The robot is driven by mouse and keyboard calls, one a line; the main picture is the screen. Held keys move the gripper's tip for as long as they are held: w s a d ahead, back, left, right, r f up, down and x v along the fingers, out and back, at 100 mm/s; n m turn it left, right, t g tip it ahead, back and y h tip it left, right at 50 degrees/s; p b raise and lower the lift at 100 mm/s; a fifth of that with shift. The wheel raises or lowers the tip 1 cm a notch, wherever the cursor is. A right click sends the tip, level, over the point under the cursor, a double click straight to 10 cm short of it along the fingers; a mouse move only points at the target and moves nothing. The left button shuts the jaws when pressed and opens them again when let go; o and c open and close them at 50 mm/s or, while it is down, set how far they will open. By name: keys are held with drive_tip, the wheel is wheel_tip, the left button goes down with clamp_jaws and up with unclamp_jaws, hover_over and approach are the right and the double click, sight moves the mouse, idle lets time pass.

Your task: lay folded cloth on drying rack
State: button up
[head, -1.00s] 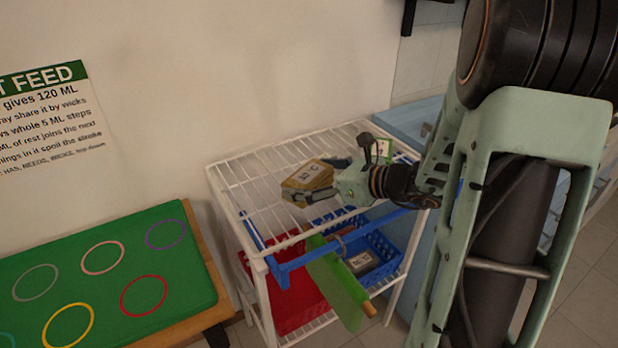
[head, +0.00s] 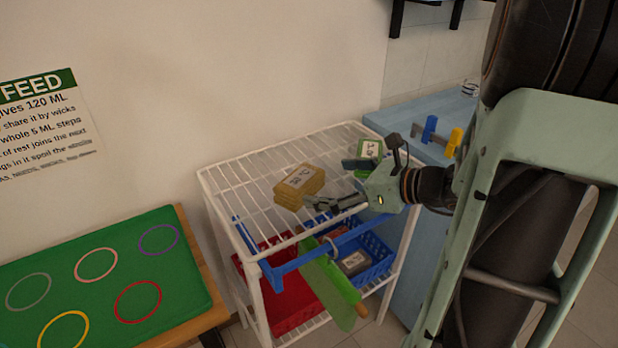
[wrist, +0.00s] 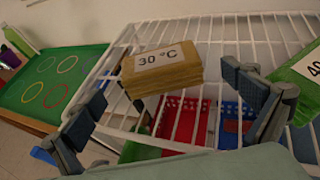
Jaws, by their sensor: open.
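A folded yellow-brown cloth (head: 300,183) lies on the white wire top of the drying rack (head: 243,175). In the wrist view the cloth (wrist: 160,69) carries a label reading "30 °C". A folded green cloth (head: 368,150) lies on the rack's right side; in the wrist view the green cloth (wrist: 305,70) is cut off at the right edge, its label starting "40". My gripper (head: 325,190) is open and empty above the rack top, its fingers pointing at the yellow-brown cloth. In the wrist view the cloth sits beyond and between the fingers, apart from them.
Below are a red basket (head: 290,300) and a blue basket (head: 375,262). A green mat (head: 100,270) with coloured rings is at left; a blue counter (head: 425,115) stands at right.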

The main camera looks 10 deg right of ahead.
drive_tip(key=v, duration=0.4)
drive_tip(key=shift+a, duration=0.1)
idle(0.3)
